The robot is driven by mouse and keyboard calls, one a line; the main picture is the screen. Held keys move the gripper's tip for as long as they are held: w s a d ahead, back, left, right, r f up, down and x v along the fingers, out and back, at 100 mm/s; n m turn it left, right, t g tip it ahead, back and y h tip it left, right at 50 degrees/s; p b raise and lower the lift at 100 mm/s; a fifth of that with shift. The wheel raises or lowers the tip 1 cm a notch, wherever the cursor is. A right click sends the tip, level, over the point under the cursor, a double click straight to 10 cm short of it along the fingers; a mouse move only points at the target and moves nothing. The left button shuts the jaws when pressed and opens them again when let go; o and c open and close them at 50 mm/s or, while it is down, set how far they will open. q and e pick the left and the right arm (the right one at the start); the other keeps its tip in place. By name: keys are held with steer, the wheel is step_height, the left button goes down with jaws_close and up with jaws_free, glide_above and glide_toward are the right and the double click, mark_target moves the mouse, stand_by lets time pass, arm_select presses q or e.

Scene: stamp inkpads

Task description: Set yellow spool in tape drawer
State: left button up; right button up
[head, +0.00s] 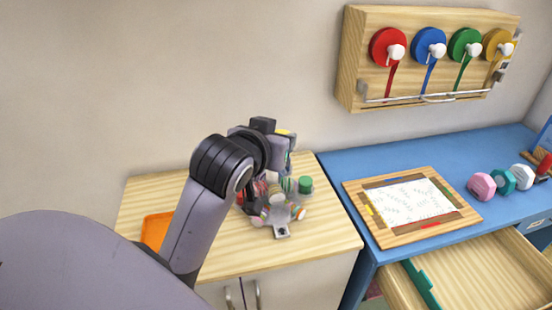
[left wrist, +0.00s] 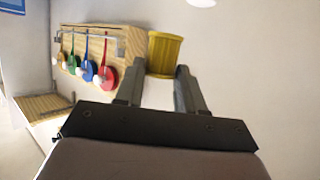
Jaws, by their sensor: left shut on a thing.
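In the left wrist view, the yellow spool (left wrist: 165,52) is a ribbed cylinder held between the fingertips of my left gripper (left wrist: 160,72), which is shut on it. In the head view, my left arm bends over the wooden cabinet top, and its wrist hides most of the gripper. Only a small yellow patch (head: 285,131) shows beside the wrist; I cannot tell whether it is the spool. An open wooden drawer (head: 490,268) with a green strip along its left side is at lower right, under the blue desk. Its visible floor is bare. My right gripper is not in view.
A stand of mixed small items (head: 278,212) and a green cylinder (head: 305,184) are on the cabinet near my arm, with an orange tray (head: 155,226) at left. The blue desk (head: 430,165) holds a framed sheet (head: 410,203) and dumbbells. A tape rack (head: 360,60) hangs above.

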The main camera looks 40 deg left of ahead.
arm_select(q)
steer(key=shift+r, duration=0.5)
